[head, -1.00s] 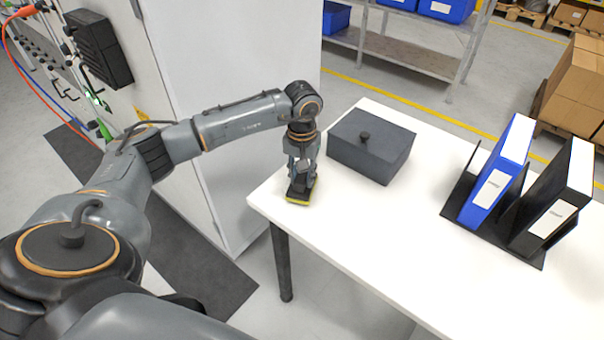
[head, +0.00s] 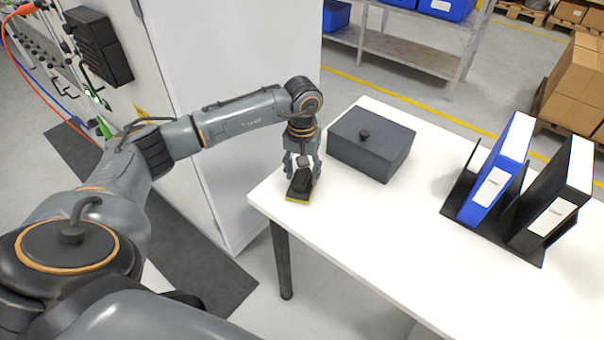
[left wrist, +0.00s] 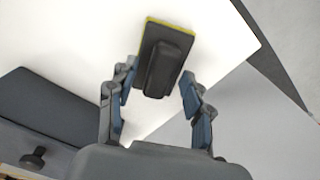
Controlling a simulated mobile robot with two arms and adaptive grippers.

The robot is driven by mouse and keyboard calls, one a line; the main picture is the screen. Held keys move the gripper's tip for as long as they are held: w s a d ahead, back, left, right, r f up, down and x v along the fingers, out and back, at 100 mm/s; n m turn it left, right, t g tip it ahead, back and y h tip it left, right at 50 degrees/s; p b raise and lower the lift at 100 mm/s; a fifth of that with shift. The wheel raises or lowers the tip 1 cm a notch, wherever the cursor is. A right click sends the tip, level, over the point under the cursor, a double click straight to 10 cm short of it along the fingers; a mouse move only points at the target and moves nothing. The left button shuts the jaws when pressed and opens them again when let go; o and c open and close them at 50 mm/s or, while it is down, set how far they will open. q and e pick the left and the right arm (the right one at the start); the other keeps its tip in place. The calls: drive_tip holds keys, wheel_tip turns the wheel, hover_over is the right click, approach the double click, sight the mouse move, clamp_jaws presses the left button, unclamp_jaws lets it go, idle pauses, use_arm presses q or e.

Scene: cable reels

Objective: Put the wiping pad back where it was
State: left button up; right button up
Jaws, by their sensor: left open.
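The wiping pad (head: 301,187) has a black body with a raised grip and a yellow underside. It lies on the white table (head: 400,240) near its left corner, in front of the dark box. It also shows in the left wrist view (left wrist: 165,58), with the yellow edge along its far side. My left gripper (head: 303,172) is just above the pad. In the left wrist view its fingers (left wrist: 157,93) are spread, one on each side of the pad's near end, with gaps to the grip. My right gripper is not in view.
A dark grey lidded box (head: 371,145) stands right beside my left gripper; its knob shows in the left wrist view. A blue binder (head: 497,172) and a black binder (head: 553,200) stand in a rack at the right. The table's middle is clear.

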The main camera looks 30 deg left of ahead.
sight(303, 175)
use_arm(q)
wheel_tip(303, 175, up, 11)
drive_tip(key=b, duration=0.1)
drive_tip(key=shift+d, duration=0.1)
idle(0.4)
